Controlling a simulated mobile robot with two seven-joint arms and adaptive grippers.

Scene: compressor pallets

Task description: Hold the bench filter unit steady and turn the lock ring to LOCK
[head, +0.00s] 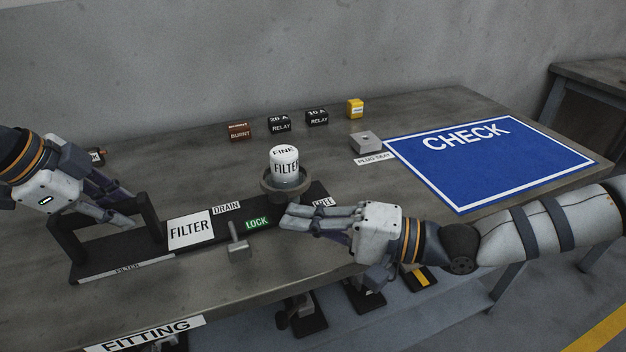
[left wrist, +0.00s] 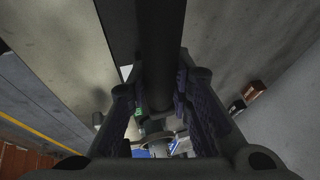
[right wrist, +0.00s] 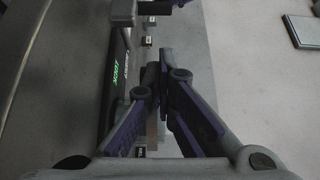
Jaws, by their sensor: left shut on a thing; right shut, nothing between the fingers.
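The bench filter unit has a long black base (head: 125,262) with a FILTER plate (head: 190,231). A black handle frame (head: 70,222) stands at its left end. My left gripper (head: 132,222) is shut on this handle; the dark bar (left wrist: 160,50) runs between its fingers in the left wrist view. The white FINE FILTER cartridge (head: 285,162) stands upright in the grey lock ring (head: 268,189). A green LOCK label (head: 257,223) is on the base, also seen in the right wrist view (right wrist: 117,66). My right gripper (head: 286,218) is shut and empty, right of LOCK, partly covering the FREE label (head: 324,202).
A grey lever (head: 237,244) stands at the base's front edge near the DRAIN label (head: 226,207). Behind are a brown BURNT block (head: 240,132), two RELAY blocks (head: 280,125), a yellow block (head: 355,108) and a plug seat (head: 366,142). A blue CHECK mat (head: 490,165) lies clear at right.

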